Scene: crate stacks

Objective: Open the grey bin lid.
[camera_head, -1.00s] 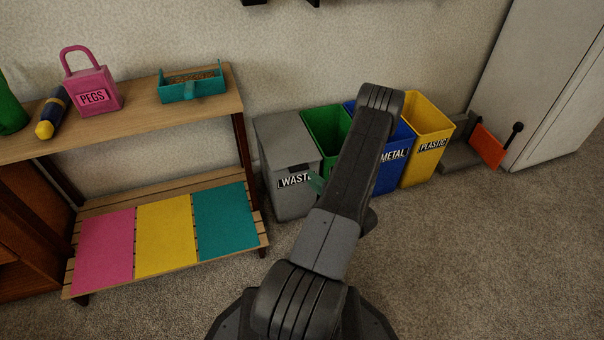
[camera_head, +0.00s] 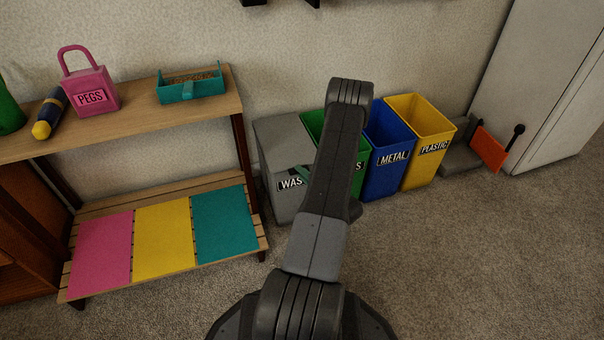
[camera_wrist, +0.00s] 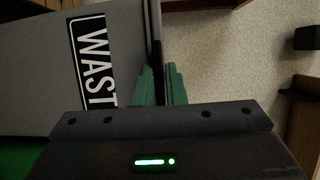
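The grey bin (camera_head: 285,165) with the WASTE label stands against the wall beside the shelf. My arm covers part of the bin's right side and label. In the wrist view the bin's grey front (camera_wrist: 40,60) fills the left, with the lid's edge (camera_wrist: 152,35) running down the middle. My gripper (camera_wrist: 160,80) has green fingers with a narrow gap between them, in line with this edge. I cannot tell whether they touch or hold it. In the head view a green finger shows by the label.
Green (camera_head: 312,122), blue (camera_head: 388,165) and yellow (camera_head: 425,145) open bins stand in a row to the right. A wooden shelf (camera_head: 150,120) is close on the left. The carpet in front is clear.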

